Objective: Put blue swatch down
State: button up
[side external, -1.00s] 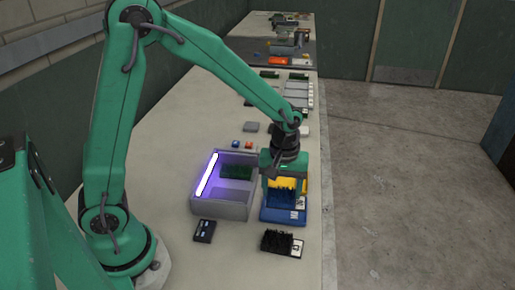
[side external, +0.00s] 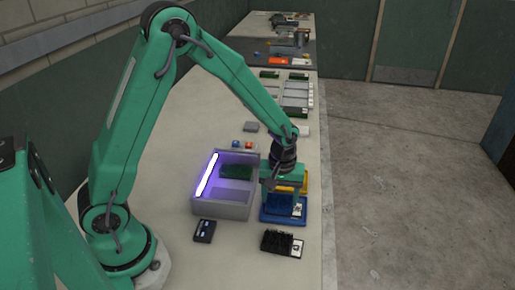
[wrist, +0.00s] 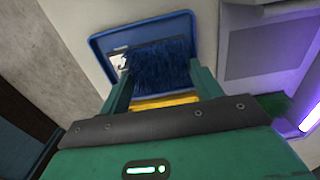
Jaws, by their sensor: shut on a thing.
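My gripper (side external: 281,201) points down over the blue tray (side external: 283,219) in the side view. It is shut on the blue swatch (wrist: 160,66), a dark blue bristly turf piece with a pale label at one end. In the wrist view the fingers (wrist: 162,82) hold it from both sides, within the outline of the blue tray (wrist: 97,43). In the side view the fingers hide most of the swatch; its label end shows. I cannot tell whether its base touches the tray floor.
A yellow tray (side external: 302,180) is right behind the blue one. A grey box (side external: 222,210) with a glowing purple-white tube (side external: 206,175) and a green swatch (side external: 237,172) stands left. A black swatch (side external: 277,241) and a dark device (side external: 204,231) lie in front.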

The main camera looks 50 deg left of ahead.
aim_at(280, 198)
jog(key=shift+f, duration=0.2)
jog(key=o, duration=1)
jog(key=shift+r, duration=0.1)
notch_tip(280, 198, up, 12)
jog(key=shift+r, duration=0.1)
dwell(0.7)
